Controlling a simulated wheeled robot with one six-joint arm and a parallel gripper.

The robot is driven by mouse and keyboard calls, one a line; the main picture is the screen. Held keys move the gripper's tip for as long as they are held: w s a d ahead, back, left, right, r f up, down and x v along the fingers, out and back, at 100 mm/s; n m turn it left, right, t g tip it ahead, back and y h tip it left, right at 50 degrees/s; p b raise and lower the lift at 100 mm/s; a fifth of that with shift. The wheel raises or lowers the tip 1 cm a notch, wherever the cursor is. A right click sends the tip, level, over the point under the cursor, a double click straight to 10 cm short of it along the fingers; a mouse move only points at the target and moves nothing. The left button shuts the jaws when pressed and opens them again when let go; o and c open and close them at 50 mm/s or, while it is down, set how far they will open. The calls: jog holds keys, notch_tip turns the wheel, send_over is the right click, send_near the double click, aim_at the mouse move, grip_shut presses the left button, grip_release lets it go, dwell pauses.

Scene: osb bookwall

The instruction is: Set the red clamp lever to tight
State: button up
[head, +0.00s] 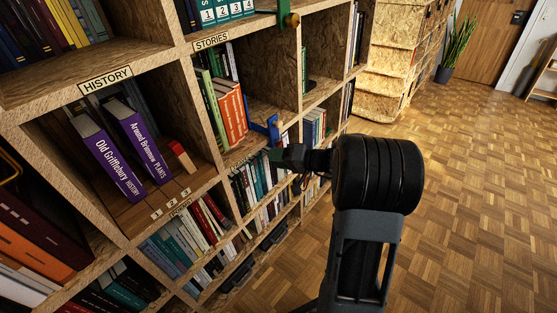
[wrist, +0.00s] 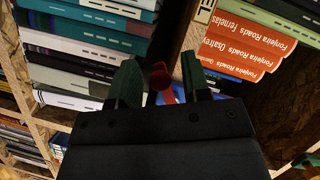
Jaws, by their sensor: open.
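The red clamp lever (wrist: 162,84) shows in the wrist view between the two green fingers of my gripper (wrist: 157,80), with a gap to each side. A blue clamp part (wrist: 222,87) shows partly behind the right finger. In the head view the blue clamp (head: 273,127) sits on the shelf edge below the stories compartment. My gripper (head: 277,154) is open just below it. The lever's red part is not clear in the head view, and I cannot tell its setting.
Orange books (head: 232,115) stand in the compartment behind the clamp. A second clamp, green with an orange knob (head: 291,20), sits on the shelf above. A red-and-wood block (head: 182,156) stands beside purple books in the history compartment. The parquet floor (head: 465,190) is clear at right.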

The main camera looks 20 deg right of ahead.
grip_shut()
dwell(0.4)
jog(key=shift+s+a+r+m+y+p, duration=0.15)
jog(key=shift+r+m+y, duration=0.15)
jog(key=shift+m, duration=0.25)
jog(key=shift+a+r+m+y+p, duration=0.15)
jog(key=shift+r+m+y, duration=0.1)
jog(key=shift+m, duration=0.3)
jog(key=shift+s+a+r+m+t+y+p, duration=0.1)
jog(key=shift+r+m+t+y+p, duration=0.2)
jog(key=shift+m, duration=0.45)
jog(key=shift+a+r+m+t+y+p, duration=0.1)
jog(key=shift+r+m+y+p, duration=0.2)
jog(key=shift+m, duration=0.45)
jog(key=shift+r, duration=0.1)
grip_release()
